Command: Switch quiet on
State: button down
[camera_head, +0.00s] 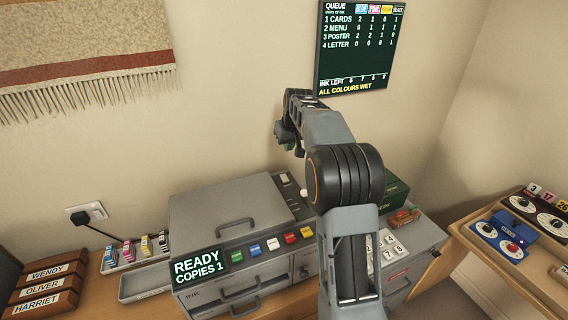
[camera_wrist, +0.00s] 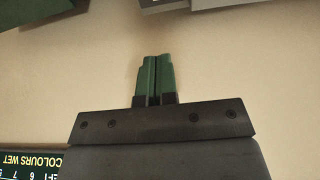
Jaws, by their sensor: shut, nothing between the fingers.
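A grey printing machine (camera_head: 205,212) stands on the desk against the wall. Its front carries a row of coloured buttons: green (camera_head: 237,256), blue (camera_head: 255,250), white (camera_head: 272,244), red (camera_head: 290,238) and yellow (camera_head: 306,232). A display (camera_head: 198,267) reads READY, COPIES 1. I cannot read a "quiet" label on any control. A small pale knob (camera_head: 303,192) shows at the machine's right, beside my arm. My gripper (camera_wrist: 155,78) has its green fingers together and empty, in front of bare wall. In the head view my arm hides part of the machine's right side.
A queue board (camera_head: 360,45) hangs on the wall and reads ALL COLOURS WET. Ink cartridges (camera_head: 127,250) stand left of the machine, near name-labelled blocks (camera_head: 45,288). A number keypad (camera_head: 392,250) is at right. A side table (camera_head: 530,285) holds dial boxes (camera_head: 502,238).

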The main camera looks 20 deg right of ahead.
jog(key=p, duration=0.2)
send_near(283, 175)
jog(key=x, duration=0.2)
jog(key=w+x, duration=0.1)
jog(key=x, duration=0.2)
jog(key=shift+w, duration=0.15)
jog(key=shift+x, duration=0.85)
